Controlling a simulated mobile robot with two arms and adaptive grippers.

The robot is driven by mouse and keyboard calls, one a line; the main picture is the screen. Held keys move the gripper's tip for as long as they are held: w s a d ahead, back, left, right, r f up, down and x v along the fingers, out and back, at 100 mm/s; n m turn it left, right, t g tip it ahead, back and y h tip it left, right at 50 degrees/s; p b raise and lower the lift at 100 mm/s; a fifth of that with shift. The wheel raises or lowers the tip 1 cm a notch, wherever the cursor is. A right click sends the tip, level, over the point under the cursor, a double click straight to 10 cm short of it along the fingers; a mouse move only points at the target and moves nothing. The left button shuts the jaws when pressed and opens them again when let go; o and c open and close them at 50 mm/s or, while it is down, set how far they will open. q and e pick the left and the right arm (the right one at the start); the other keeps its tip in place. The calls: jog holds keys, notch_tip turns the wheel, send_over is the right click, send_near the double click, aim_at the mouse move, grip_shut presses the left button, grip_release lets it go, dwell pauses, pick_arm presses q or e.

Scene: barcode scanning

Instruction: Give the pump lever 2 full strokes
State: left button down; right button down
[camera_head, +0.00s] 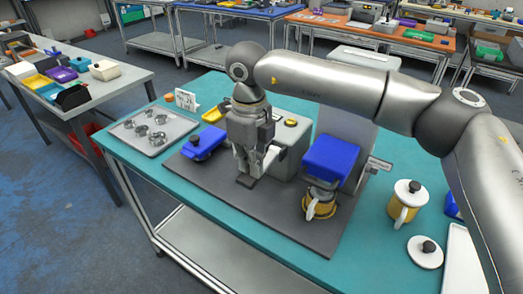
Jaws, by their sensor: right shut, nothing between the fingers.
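My right gripper (249,176) points down over the dark grey mat (270,212) on the teal table, its fingers shut with nothing visible between them. It is in front of a light grey box (293,140) with a round dial on top. A pale bar (271,157) sits just right of the fingers; I cannot tell if it is the pump lever or if they touch. A blue block (330,157) stands over a yellow and silver jug (319,202) to the right. Another pale arm (378,165) sticks out right of that block. My left gripper is not in view.
A blue part with a black knob (204,142) lies left of my gripper. A metal tray with small cups (151,132) is at the table's left. The mat's front is clear.

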jog(key=shift+r+p, duration=1.45)
jog(key=shift+r, duration=1.75)
jog(key=shift+w+d, duration=0.1)
jog(key=shift+w, duration=0.05)
notch_tip(320, 180, up, 4)
jog(key=shift+p, duration=1.1)
